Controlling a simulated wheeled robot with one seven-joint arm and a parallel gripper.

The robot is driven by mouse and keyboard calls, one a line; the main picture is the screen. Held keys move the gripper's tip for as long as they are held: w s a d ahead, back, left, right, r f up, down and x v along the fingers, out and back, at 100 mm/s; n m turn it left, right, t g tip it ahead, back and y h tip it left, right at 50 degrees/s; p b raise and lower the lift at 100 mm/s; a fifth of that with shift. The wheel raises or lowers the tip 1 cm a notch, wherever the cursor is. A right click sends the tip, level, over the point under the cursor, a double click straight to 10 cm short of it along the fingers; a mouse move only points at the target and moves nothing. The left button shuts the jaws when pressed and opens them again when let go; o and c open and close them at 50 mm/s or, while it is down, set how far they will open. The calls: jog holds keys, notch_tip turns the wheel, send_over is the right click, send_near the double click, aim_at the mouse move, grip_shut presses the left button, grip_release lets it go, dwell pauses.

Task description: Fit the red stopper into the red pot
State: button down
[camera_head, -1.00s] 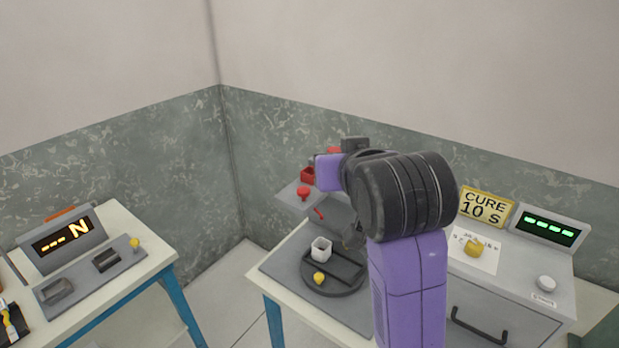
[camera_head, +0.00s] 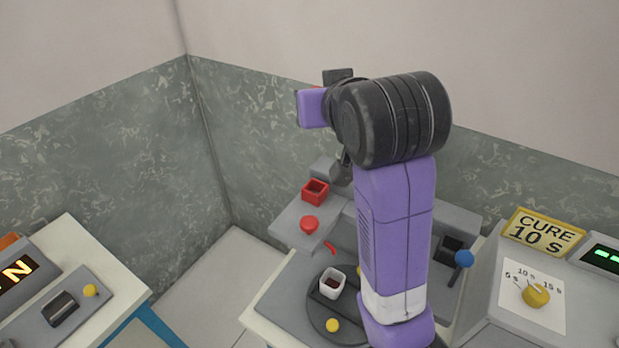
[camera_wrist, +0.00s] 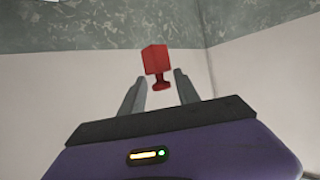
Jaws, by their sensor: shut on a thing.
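In the wrist view the red stopper (camera_wrist: 156,60), a square block with a narrow neck and small knob, sits at the fingertips of my gripper (camera_wrist: 159,86), which is shut on it, block end outward. In the head view my gripper (camera_head: 312,108) is high up; its fingers are hidden and only a sliver of red shows behind it. The red pot (camera_head: 315,192), a square open-topped box, stands on a raised grey ledge below my gripper. Stopper and pot are apart.
A red button (camera_head: 309,224) is in front of the red pot. A white pot (camera_head: 331,282) with dark red inside and a yellow button (camera_head: 332,325) are lower down, by a dark round turntable.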

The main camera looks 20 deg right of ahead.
notch_tip(320, 180, down, 20)
jog(key=shift+r+p, duration=0.15)
jog(key=shift+p, duration=0.25)
jog(key=c, duration=0.9)
grip_release()
jog(key=b+v, duration=0.1)
jog(key=v, duration=1.1)
